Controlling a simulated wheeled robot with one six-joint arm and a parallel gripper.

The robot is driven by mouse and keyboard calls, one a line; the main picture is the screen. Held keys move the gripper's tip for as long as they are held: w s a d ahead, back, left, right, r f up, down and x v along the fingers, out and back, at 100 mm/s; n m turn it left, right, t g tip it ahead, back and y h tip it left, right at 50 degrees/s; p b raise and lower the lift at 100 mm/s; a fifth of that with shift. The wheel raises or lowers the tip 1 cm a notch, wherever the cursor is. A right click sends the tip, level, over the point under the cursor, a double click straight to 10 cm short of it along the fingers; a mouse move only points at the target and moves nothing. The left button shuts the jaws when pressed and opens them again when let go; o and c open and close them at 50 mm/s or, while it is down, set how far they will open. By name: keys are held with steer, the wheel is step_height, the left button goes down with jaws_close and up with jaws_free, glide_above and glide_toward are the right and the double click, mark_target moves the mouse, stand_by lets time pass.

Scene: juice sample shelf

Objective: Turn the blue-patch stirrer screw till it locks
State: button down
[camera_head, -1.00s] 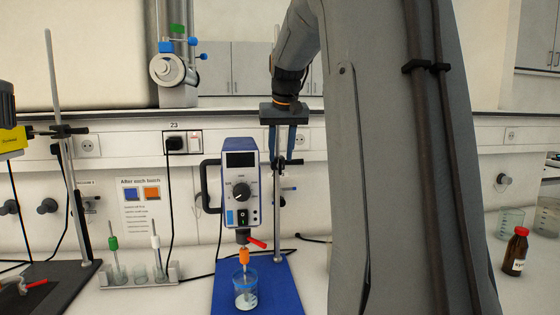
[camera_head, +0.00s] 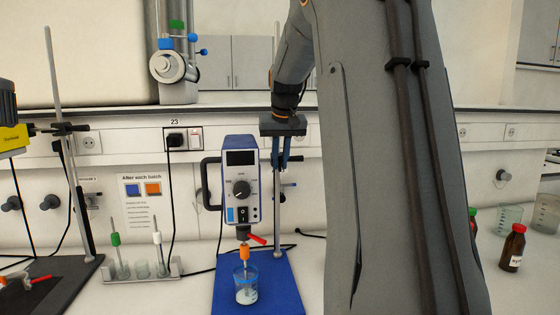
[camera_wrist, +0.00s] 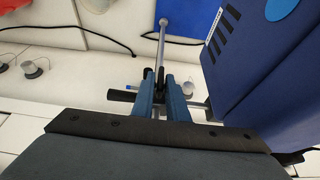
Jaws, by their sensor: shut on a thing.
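The blue-and-white stirrer (camera_head: 240,187) with a light blue patch (camera_head: 230,215) hangs upright on a metal stand over a blue base (camera_head: 275,285). Its blue housing fills the right of the wrist view (camera_wrist: 265,65). My gripper (camera_head: 281,166) points down at the clamp behind the stirrer's right side. In the wrist view, my gripper's blue fingers (camera_wrist: 166,82) are close together on a part at the clamp, by the stand rod (camera_wrist: 162,45). I take that part for the screw; the fingers mostly hide it. Its turn angle cannot be told.
A glass beaker (camera_head: 246,287) stands under the stirrer's orange-collared shaft (camera_head: 244,253). A rack (camera_head: 140,272) with stirring rods is at left, beside another stand (camera_head: 75,170). A brown bottle (camera_head: 512,250) stands at right. Wall sockets and a ledge lie behind.

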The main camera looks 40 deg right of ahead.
steer(key=shift+d+y, duration=0.1)
steer(key=shift+y, duration=0.2)
steer(key=shift+d+t+y, duration=0.1)
steer(key=shift+t+y, duration=0.3)
steer(key=shift+s+d+f+m+t+y+b, duration=0.2)
steer(key=shift+m+t+y+b, duration=0.55)
steer(key=shift+t+y+b, duration=0.95)
steer(key=shift+w+d+f+m+t+y+b, duration=0.2)
steer(key=shift+m+t+y+b, duration=0.7)
steer(key=shift+y+b, duration=1.4)
steer(key=shift+s+d+f+m+t+y+b, duration=0.1)
steer(key=shift+s+f+m+t+y+b, duration=0.35)
steer(key=shift+t+y+b, duration=1.55)
steer(key=shift+w+a+r+y, duration=0.1)
steer(key=shift+w+r+y, duration=0.1)
steer(key=shift+y, duration=0.2)
steer(key=c, duration=1.8)
jaws_free()
steer(key=shift+o, duration=0.2)
